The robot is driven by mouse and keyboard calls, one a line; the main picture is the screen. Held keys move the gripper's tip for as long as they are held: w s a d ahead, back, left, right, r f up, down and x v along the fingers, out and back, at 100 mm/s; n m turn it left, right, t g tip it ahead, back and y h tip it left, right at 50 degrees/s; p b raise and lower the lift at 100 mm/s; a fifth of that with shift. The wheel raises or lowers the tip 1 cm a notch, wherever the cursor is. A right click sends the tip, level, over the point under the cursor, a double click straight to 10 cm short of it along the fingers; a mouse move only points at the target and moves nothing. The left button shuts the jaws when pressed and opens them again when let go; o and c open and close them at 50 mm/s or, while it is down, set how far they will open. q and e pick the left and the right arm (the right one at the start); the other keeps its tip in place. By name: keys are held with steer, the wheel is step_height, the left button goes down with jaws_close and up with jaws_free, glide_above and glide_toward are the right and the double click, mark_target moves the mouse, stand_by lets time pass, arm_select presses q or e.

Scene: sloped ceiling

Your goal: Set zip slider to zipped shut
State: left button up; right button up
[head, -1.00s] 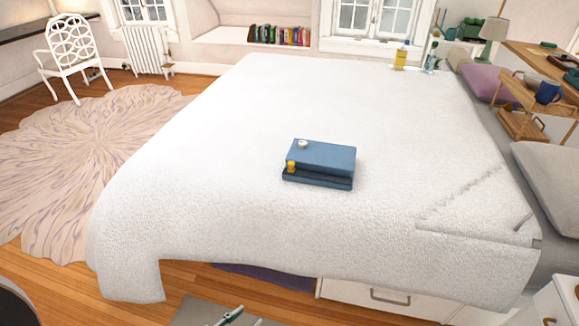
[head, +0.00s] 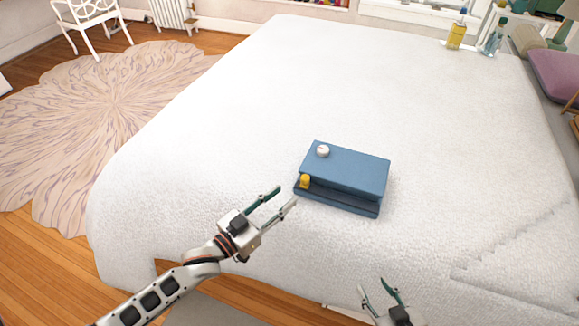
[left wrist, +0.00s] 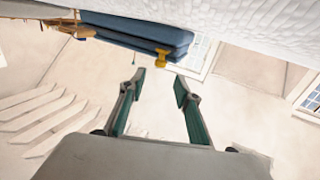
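A blue case (head: 345,175) lies on the white bed, with a dark gap along its front side. A small yellow piece (head: 305,181), which looks like the zip slider, sits at the left end of this gap. A white round knob (head: 323,151) is on the case top. My left gripper (head: 286,196) is open and empty, its fingertips just left of the yellow piece and apart from it. In the left wrist view, the yellow piece (left wrist: 163,56) shows beyond the open fingers (left wrist: 159,80). My right gripper (head: 374,285) is open and empty near the bed's front edge.
The bed (head: 240,110) is clear around the case. A yellow bottle (head: 456,34) and a clear bluish bottle (head: 494,38) stand far off at the back right. A purple pillow (head: 556,76) lies at the right edge.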

mark_target(303, 180)
arm_select(q)
steer(key=shift+w+d+r, duration=0.15)
steer(key=shift+w+d, duration=0.15)
steer(key=shift+w, duration=0.2)
steer(key=x, duration=0.6)
steer(key=shift+w+d, duration=0.25)
steer(key=shift+d, duration=0.05)
jaws_close()
